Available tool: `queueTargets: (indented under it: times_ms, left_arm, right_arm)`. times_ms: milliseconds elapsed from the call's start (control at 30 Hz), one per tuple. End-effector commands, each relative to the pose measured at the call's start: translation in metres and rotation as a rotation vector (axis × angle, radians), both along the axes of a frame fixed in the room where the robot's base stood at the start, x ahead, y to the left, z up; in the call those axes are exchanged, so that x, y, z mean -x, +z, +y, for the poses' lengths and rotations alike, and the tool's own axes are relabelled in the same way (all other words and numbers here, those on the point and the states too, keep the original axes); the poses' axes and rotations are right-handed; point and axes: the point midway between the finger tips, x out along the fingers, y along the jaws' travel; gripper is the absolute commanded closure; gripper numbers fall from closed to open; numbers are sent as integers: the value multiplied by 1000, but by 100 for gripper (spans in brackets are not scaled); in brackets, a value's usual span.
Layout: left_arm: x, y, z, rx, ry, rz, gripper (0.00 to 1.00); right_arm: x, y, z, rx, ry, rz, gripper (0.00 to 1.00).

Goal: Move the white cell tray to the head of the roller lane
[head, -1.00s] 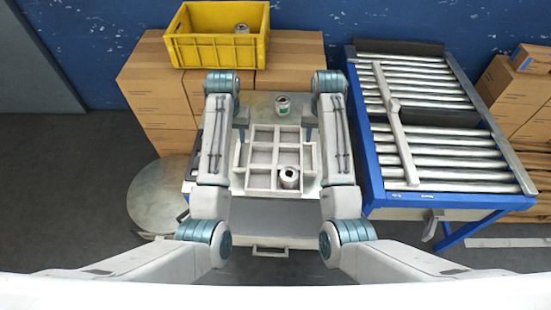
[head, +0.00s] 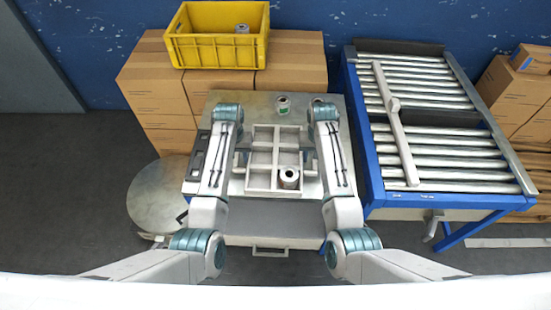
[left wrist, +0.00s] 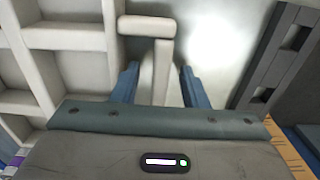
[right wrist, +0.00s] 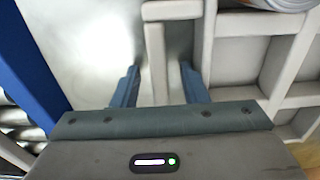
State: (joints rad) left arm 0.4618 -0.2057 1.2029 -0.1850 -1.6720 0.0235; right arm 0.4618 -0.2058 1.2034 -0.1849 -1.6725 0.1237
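The white cell tray (head: 275,193) lies on the grey work table, with one can (head: 289,178) in its near right cell. My left gripper (left wrist: 158,85) is open, with its blue fingers on either side of the tray's left handle (left wrist: 163,58) and a gap visible at each side. My right gripper (right wrist: 160,85) is open in the same way around the right handle (right wrist: 157,50). The roller lane (head: 440,155), a blue frame with metal rollers, stands right of the table. A pale bar (head: 398,130) lies across its rollers.
Two cans, one (head: 282,105) and another (head: 318,99), stand on the table (head: 250,99) beyond the tray. A yellow crate (head: 218,52) holding a can sits on cardboard boxes (head: 160,95) behind. A round metal disc (head: 155,198) is at left.

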Motion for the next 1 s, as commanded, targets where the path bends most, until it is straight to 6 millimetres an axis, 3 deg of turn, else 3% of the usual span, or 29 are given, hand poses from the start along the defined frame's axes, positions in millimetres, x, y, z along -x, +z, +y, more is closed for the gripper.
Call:
queueTargets:
  times_ms: [333,533,567,1000]
  left_arm:
    - [0,-3,0,0,1,0,60]
    - [0,-3,0,0,1,0,97]
    - [0,-3,0,0,1,0,100]
    - [-1,0,0,0,1,-2,100]
  right_arm:
    - [0,-4,0,0,0,0,60]
    - [0,-3,0,0,0,-1,97]
    - [0,-3,0,0,0,-1,100]
    - [-1,0,0,0,0,-2,100]
